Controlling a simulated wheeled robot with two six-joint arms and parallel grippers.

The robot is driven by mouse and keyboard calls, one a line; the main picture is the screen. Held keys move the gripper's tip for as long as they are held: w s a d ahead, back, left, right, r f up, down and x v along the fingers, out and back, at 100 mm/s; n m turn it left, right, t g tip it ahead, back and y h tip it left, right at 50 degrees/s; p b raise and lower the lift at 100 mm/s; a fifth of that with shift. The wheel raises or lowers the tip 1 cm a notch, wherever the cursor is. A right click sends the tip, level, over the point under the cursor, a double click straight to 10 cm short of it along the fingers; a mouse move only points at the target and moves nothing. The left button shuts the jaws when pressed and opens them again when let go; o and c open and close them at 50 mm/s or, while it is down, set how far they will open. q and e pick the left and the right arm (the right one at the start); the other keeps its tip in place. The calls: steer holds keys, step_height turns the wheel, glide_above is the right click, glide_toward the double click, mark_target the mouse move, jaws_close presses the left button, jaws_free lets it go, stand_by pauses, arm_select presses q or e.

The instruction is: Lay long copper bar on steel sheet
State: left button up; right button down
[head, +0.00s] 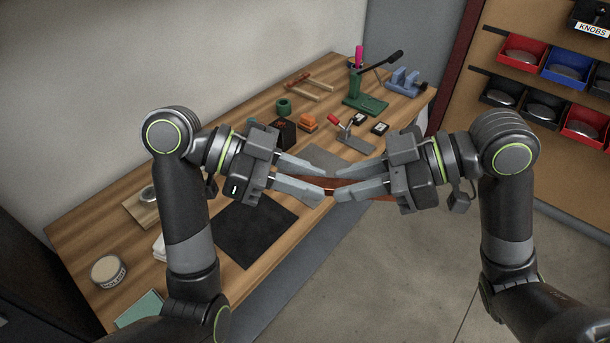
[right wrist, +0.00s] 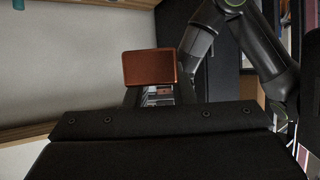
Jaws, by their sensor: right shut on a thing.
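The copper bar (head: 329,185) is held in the air between my two grippers, in front of the bench edge. My right gripper (head: 337,184) is shut on it. The fingers hide much of the bar. In the right wrist view the copper bar (right wrist: 150,67) shows as a reddish-brown block just beyond the gripper. My left gripper (head: 333,190) faces the right one, its fingers apart on either side of the bar; contact is unclear. A flat grey sheet (head: 326,157), which looks like the steel sheet, lies on the bench behind the fingers and is partly hidden.
A round labelled tin (head: 109,271) stands front left. Bins (head: 523,52) hang at right.

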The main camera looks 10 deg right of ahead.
steer(key=c, duration=1.2)
jaws_free()
steer(key=shift+o, duration=0.2)
steer(key=v, duration=1.2)
steer(key=shift+w, duration=0.15)
